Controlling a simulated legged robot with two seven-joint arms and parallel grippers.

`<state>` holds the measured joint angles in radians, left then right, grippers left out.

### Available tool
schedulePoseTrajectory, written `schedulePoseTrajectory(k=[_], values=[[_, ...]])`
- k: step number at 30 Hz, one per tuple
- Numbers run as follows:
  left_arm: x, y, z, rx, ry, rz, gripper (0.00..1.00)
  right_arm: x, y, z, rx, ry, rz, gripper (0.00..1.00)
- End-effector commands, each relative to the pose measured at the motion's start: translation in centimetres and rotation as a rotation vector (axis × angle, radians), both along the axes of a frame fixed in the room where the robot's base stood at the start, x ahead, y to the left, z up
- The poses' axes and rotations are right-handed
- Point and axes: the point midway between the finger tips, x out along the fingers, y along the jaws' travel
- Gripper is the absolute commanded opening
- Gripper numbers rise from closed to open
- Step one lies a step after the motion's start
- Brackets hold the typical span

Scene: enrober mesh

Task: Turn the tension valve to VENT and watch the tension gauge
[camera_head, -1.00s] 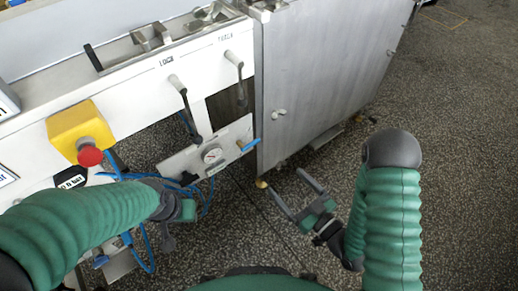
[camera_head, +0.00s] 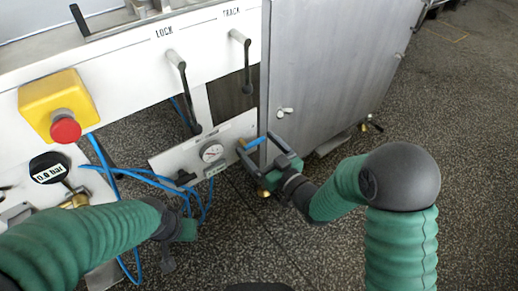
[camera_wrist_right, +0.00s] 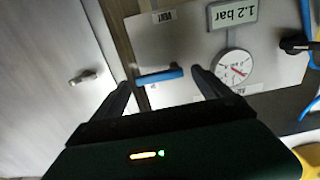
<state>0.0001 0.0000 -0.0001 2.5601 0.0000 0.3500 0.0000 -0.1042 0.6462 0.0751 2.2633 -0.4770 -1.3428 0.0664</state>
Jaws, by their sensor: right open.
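The tension valve's blue handle (camera_head: 257,143) is at the right end of a white panel (camera_head: 165,163) low on the machine. In the right wrist view the handle (camera_wrist_right: 160,76) lies crosswise between my fingertips. The round white tension gauge (camera_head: 212,153) is left of the valve; in the wrist view the gauge (camera_wrist_right: 235,67) has a "1.2 bar" plate beside it. An inverted label there looks like "VENT". My right gripper (camera_head: 254,145) is open around the handle; contact cannot be told. My left gripper (camera_head: 168,255) hangs low at left, its jaws unclear.
A grey metal cabinet door (camera_head: 325,75) stands close right of the valve. Levers marked LOCK (camera_head: 180,85) and TRACK (camera_head: 243,60) hang above. Blue hoses (camera_head: 150,181) loop left of the panel. A red button on a yellow box (camera_head: 55,103) and a "0.8 bar" readout (camera_head: 48,170) are left.

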Motion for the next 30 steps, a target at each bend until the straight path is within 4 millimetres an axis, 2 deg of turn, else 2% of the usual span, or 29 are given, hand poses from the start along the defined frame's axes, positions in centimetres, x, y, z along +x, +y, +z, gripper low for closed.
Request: schedulePoseTrajectory(k=[4, 5, 18, 19, 30], values=[[0.01, 0.0, 0.05, 0.0, 0.0, 0.0, 0.36, -0.02, -0.01, 0.03, 0.0, 0.0, 0.0, 0.87], [0.01, 0.0, 0.05, 0.0, 0.0, 0.0, 0.36, -0.02, -0.02, 0.03, 0.0, 0.0, 0.0, 0.85], [0.0, 0.0, 0.04, 0.0, 0.0, 0.0, 0.36, -0.04, -0.05, -0.01, -0.001, -0.001, 0.0, 0.27], [0.0, 0.0, 0.04, 0.0, 0.0, 0.0, 0.36, -0.04, -0.06, -0.01, -0.001, -0.001, 0.0, 0.25], [0.01, 0.0, 0.72, 0.0, 0.0, 0.0, 0.36, -0.02, -0.14, -0.08, 0.053, 0.04, -0.001, 0.25]])
